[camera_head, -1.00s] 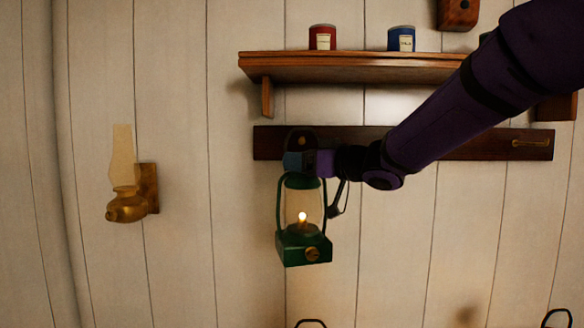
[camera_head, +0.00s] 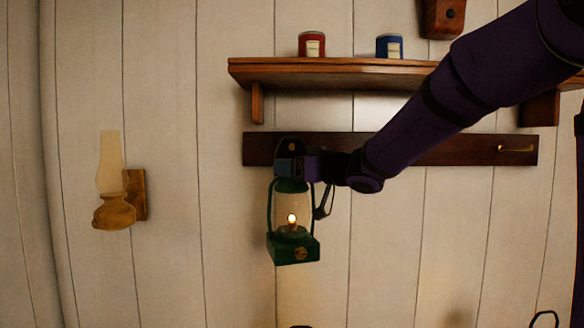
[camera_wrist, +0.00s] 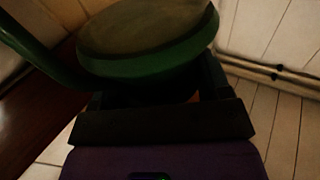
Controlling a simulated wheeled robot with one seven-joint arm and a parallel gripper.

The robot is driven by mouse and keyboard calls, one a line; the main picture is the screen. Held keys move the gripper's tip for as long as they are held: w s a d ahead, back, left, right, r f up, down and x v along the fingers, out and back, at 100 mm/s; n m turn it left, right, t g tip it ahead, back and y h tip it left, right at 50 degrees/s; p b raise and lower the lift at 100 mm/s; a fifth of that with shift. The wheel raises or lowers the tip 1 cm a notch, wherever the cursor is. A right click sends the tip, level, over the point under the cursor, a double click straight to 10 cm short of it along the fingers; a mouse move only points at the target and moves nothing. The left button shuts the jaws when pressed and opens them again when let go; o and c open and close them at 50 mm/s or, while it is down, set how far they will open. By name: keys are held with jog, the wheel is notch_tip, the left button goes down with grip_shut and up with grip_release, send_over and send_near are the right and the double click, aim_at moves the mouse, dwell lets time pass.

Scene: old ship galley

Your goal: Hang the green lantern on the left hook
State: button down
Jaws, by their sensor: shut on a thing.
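The green lantern (camera_head: 293,248) hangs upright with a lit flame behind its glass, in front of the wall below the left end of a dark hook board (camera_head: 420,151). My gripper (camera_head: 288,168) is shut on it near its top, in front of the board's left end. A small brass spot shows just above my gripper; I cannot tell whether it is the left hook, which is otherwise hidden. Whether the lantern touches a hook is unclear. A brass right hook (camera_head: 516,149) is bare. In the wrist view the lantern's round green-rimmed top (camera_wrist: 150,45) sits close at my gripper.
A wooden shelf (camera_head: 330,75) with a red tin (camera_head: 312,45) and a blue tin (camera_head: 389,47) is above the board. A brass wall lamp (camera_head: 115,210) is mounted to the left. The plank wall between lamp and lantern is clear.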

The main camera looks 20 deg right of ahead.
jog(key=shift+w+d+f, duration=0.1)
jog(key=shift+w+d, duration=0.1)
jog(key=shift+w, duration=0.45)
jog(key=shift+w+d+r, duration=0.1)
jog(key=shift+w+d, duration=0.15)
jog(key=shift+w, duration=0.45)
jog(key=shift+w+d+f, duration=0.1)
jog(key=shift+w+d, duration=0.1)
jog(key=shift+w, duration=0.45)
jog(key=shift+w+d+f, duration=0.2)
jog(key=shift+w+f, duration=0.35)
jog(key=shift+w, duration=0.05)
grip_release()
jog(key=shift+f, duration=0.1)
